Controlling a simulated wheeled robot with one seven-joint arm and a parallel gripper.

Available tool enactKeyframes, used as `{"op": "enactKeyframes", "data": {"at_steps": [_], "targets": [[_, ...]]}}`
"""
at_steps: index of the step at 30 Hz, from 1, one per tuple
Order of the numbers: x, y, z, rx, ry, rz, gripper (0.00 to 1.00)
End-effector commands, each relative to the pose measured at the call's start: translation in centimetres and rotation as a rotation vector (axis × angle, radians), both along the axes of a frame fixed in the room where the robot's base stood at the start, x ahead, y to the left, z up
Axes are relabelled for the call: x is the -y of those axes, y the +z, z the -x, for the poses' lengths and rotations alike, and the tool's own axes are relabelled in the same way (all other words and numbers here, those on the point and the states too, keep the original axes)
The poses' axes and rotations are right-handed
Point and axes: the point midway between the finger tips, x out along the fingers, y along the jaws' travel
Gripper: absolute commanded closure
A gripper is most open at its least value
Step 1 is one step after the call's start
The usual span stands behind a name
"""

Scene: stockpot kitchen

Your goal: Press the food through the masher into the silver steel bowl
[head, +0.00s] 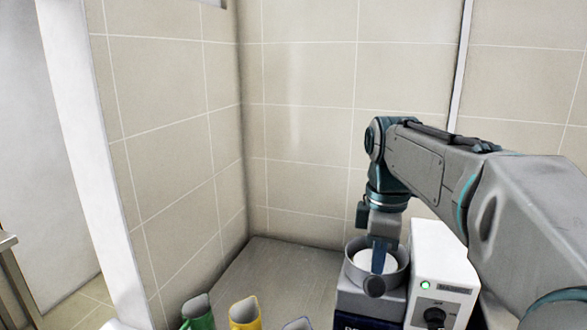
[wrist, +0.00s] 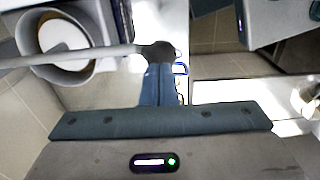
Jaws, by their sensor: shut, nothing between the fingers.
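A grey round vessel (head: 398,271) with a white disc inside, which looks like the masher, stands on a dark blue base in the head view. It also shows at upper left in the wrist view (wrist: 88,72). A grey bar (wrist: 75,56) crosses over it and ends in a dark knob (wrist: 158,54), also seen in the head view (head: 374,287). My gripper (head: 379,268) points down, shut and empty, its blue fingertips (wrist: 158,72) right at the knob; contact is unclear. A shiny round metal thing (wrist: 309,96) at the right edge may be the silver steel bowl; most is cut off.
A white machine (head: 442,262) with a green light and a dial stands close at the right of the vessel. Green (head: 198,314) and yellow (head: 245,313) jugs and part of a bluish one stand at the front. The grey counter (head: 275,265) left of the vessel is clear; tiled walls close the corner.

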Motion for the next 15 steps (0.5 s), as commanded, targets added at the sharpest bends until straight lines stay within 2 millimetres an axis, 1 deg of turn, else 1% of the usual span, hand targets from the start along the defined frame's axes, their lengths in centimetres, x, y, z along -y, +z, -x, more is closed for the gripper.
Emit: {"op": "enactKeyframes", "data": {"at_steps": [15], "targets": [[0.0, -1.5, 0.0, -0.001, 0.0, 0.0, 1.0]]}}
